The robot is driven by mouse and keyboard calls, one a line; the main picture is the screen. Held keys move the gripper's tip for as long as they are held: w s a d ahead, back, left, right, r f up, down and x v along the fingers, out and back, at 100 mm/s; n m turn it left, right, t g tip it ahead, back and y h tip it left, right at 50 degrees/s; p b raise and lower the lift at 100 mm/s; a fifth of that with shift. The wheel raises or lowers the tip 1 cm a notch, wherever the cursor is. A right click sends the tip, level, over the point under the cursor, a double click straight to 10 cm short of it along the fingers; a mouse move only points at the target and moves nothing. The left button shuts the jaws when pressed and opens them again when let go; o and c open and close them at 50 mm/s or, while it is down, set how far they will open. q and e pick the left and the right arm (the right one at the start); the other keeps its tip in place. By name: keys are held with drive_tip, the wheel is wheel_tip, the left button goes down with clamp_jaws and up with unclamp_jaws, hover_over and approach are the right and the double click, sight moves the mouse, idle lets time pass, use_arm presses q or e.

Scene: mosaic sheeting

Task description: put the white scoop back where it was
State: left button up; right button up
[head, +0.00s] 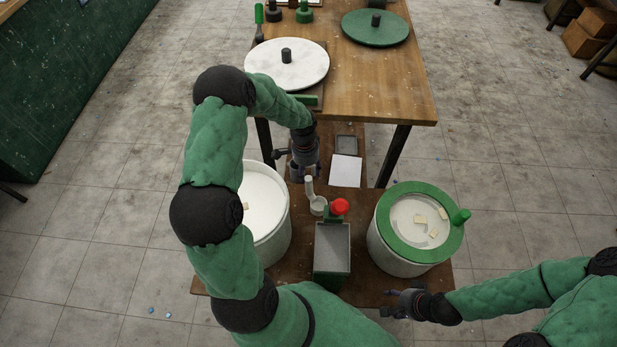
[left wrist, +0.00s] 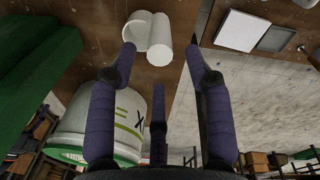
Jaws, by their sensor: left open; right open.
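My right gripper (head: 390,304) is open and empty at the bench's front right.
A red knob (head: 340,206) tops the box. A right bucket (head: 392,257) with a green ring holds white material and several pale pieces. A white tile (head: 346,171) and grey tray (head: 346,145) lie behind. The taller table (head: 385,90) stands at the back. My left arm partly hides the left bucket.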

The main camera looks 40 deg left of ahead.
use_arm(q)
drive_tip(key=shift+a+r+p, duration=0.15)
drive_tip(key=shift+r+p, duration=0.2)
drive_tip(key=shift+r, duration=1.35)
